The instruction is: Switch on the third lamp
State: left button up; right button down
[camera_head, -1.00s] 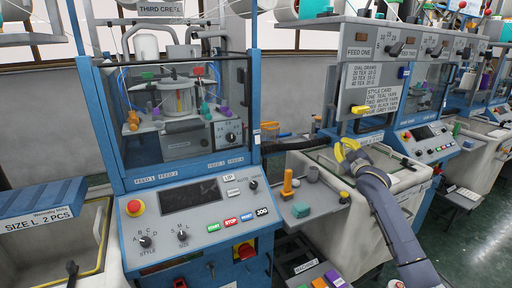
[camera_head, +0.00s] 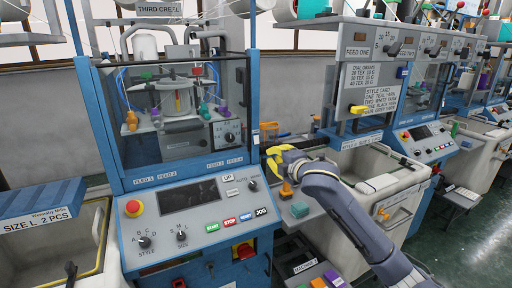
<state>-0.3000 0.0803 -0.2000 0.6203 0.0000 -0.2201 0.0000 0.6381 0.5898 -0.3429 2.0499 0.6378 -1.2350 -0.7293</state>
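I cannot pick out a lamp marked as the third one. The nearest blue machine (camera_head: 90,110) bears the sign THIRD CREEL (camera_head: 158,9). Its sloping control panel (camera_head: 205,195) has a red stop knob (camera_head: 133,208), a dark screen (camera_head: 190,192), dials and a row of push buttons (camera_head: 238,219). My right gripper (camera_head: 273,162), with yellow fingers, is in the air just right of this panel, apart from the buttons as far as I can see. It seems to hold nothing, but the gap between its fingers is unclear. My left gripper is not in view.
A small shelf with an orange peg (camera_head: 286,190) and a teal block (camera_head: 300,209) lies below my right gripper. A pale tub (camera_head: 365,175) stands behind my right arm. Feed boxes with a yellow lever (camera_head: 358,109) overhang it. A blue SIZE L box (camera_head: 40,205) is at left.

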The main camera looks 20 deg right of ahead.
aim_at(253, 144)
jog(key=shift+w, duration=0.15)
jog(key=x, duration=1.3)
jog(key=shift+w+f, duration=0.1)
jog(key=shift+w, duration=0.25)
